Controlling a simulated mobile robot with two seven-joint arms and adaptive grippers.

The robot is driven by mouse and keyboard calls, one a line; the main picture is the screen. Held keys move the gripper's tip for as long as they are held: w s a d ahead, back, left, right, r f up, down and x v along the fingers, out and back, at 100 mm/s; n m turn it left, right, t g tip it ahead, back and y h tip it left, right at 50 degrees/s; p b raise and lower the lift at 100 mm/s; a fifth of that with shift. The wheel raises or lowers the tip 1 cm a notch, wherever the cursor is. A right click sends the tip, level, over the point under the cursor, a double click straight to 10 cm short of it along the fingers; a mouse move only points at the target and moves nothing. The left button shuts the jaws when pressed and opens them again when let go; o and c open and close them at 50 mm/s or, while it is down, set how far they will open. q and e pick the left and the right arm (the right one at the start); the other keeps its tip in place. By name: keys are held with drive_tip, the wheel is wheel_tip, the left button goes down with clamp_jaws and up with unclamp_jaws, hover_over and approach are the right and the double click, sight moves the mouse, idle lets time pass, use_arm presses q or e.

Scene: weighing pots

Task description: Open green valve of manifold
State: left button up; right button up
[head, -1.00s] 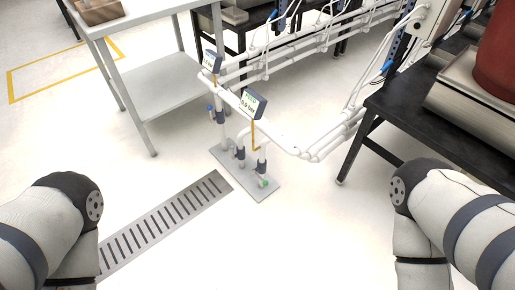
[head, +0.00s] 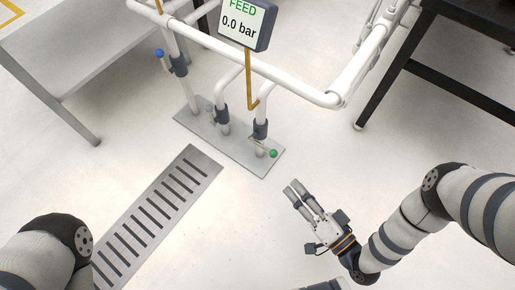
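The manifold is a set of white pipes rising from a grey base plate (head: 200,124) on the floor. The green valve (head: 273,153) is a green-tipped handle low on the right-hand pipe, near the plate's right end. The handle sticks out to the right of the pipe. My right gripper (head: 293,187) is below and slightly right of the green valve in the head view, clear of it and empty. Its two slim fingers point up and left toward the plate, close side by side; their opening is unclear. My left gripper is out of view.
A display (head: 243,20) reading FEED 0.0 bar hangs above the valve. A blue-tipped valve (head: 159,53) is on the left pipe. A floor grate (head: 160,208) lies in front. A grey table (head: 95,45) stands left, a black bench frame (head: 395,70) right.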

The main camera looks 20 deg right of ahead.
sight(274, 153)
drive_tip(key=shift+t, duration=0.3)
drive_tip(key=b+x, duration=0.1)
drive_tip(key=x, duration=0.3)
drive_tip(key=b+x, duration=0.1)
drive_tip(key=x, duration=0.3)
drive_tip(key=d+b+x, duration=0.1)
drive_tip(key=x, duration=0.3)
drive_tip(key=shift+w+a+f+b, duration=0.1)
drive_tip(key=shift+w+b, duration=0.2)
drive_tip(key=shift+w, duration=0.25)
clamp_jaws()
